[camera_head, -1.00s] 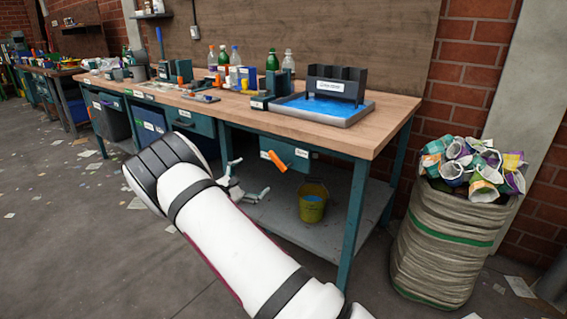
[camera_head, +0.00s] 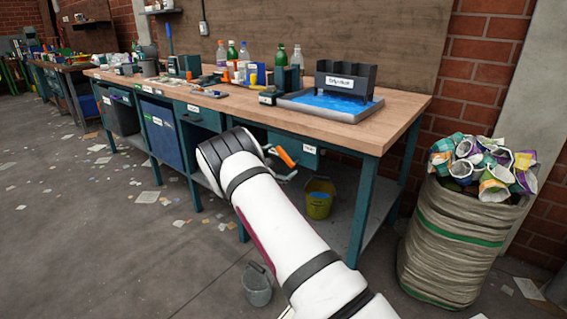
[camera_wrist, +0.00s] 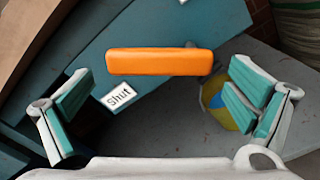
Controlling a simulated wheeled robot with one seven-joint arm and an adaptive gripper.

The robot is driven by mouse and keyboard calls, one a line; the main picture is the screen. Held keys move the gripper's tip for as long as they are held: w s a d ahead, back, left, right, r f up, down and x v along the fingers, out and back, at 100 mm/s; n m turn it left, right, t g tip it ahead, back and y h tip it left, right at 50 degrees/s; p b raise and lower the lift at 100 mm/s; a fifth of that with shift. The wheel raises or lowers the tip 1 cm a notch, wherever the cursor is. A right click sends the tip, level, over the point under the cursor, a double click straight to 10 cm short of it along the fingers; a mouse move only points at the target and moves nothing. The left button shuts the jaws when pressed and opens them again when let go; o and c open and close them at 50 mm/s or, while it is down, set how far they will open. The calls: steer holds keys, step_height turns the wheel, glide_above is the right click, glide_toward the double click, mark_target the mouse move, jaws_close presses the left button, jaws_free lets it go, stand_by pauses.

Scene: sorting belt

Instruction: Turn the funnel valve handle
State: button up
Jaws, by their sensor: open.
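The orange valve handle (camera_head: 285,157) shows under the front of the bench, beside a white label. In the wrist view the handle (camera_wrist: 160,62) lies almost level across the picture, with a label reading "Shut" (camera_wrist: 118,95) just below its left end. My gripper (camera_wrist: 162,92) is open and empty, with one teal-padded finger on each side of the handle's span; I cannot tell how far off the handle is in depth. In the head view my gripper (camera_head: 280,166) is partly hidden behind my wrist, close to the handle.
The workbench (camera_head: 400,112) carries a blue-filled tray (camera_head: 290,101) with a dark rack, plus several bottles. A yellow bucket (camera_head: 319,204) stands on the lower shelf, and a grey bucket (camera_head: 258,288) on the floor.

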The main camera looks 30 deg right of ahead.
steer(key=shift+x, duration=0.95)
steer(key=c, duration=1.7)
steer(key=shift+n, duration=0.3)
steer(key=n, duration=0.1)
steer(key=f+n, duration=0.1)
steer(key=shift+w+n, duration=0.1)
steer(key=shift+n, duration=0.3)
steer(key=shift+f+n+p, duration=0.25)
steer(key=shift+f+n, duration=0.05)
steer(key=shift+n, duration=0.75)
steer(key=shift+f+n+p, duration=0.2)
steer(key=shift+f+n, duration=0.1)
steer(key=shift+n, duration=0.75)
